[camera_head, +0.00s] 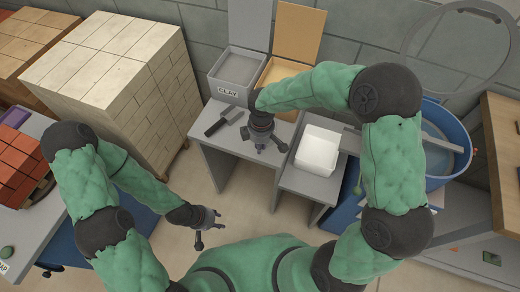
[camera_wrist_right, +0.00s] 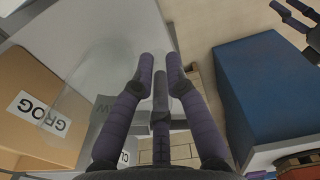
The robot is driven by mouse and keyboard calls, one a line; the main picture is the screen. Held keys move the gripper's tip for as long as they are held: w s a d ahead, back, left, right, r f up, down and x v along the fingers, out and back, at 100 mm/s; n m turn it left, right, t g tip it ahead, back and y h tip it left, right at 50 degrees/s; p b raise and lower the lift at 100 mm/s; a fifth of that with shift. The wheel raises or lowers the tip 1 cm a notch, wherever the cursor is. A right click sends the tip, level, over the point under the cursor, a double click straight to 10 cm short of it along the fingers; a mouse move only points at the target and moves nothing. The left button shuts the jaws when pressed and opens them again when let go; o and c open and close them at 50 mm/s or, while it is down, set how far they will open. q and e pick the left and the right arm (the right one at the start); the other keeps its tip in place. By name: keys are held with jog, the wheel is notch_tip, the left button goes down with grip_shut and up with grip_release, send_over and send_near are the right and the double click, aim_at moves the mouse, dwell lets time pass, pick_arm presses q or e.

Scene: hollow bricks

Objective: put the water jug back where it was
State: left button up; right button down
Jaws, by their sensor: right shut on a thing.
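In the wrist view a large see-through, glassy shape (camera_wrist_right: 92,62), which I take to be the water jug, lies across the left and middle. A box's GROG label shows partly behind it. In the head view I cannot clearly make out the jug. My right gripper (camera_head: 265,140) is above the grey table, in front of the clay box. Its purple fingers are drawn close together in the wrist view (camera_wrist_right: 160,70), shut beside the clear shape. The exact grip is hard to see. My left gripper (camera_head: 203,228) hangs empty with spread fingers over the floor.
The clay box (camera_head: 235,68) and grog box (camera_head: 283,72) stand at the back of the grey table (camera_head: 228,160). A dark tool (camera_head: 222,122) lies there. A white square container (camera_head: 318,150) sits on the right-hand stand. A blue tub (camera_head: 455,130) stands further right; pale blocks (camera_head: 110,75) rise left.

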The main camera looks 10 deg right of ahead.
jog(key=shift+f, duration=0.95)
jog(key=shift+f, duration=0.2)
jog(key=c, duration=1.3)
grip_release()
jog(key=shift+s, duration=0.1)
jog(key=shift+o, duration=0.2)
notch_tip(320, 180, up, 12)
jog(key=p, duration=0.4)
jog(key=shift+s+d+r, duration=0.1)
jog(key=shift+d+r, duration=0.05)
jog(key=shift+r, duration=0.05)
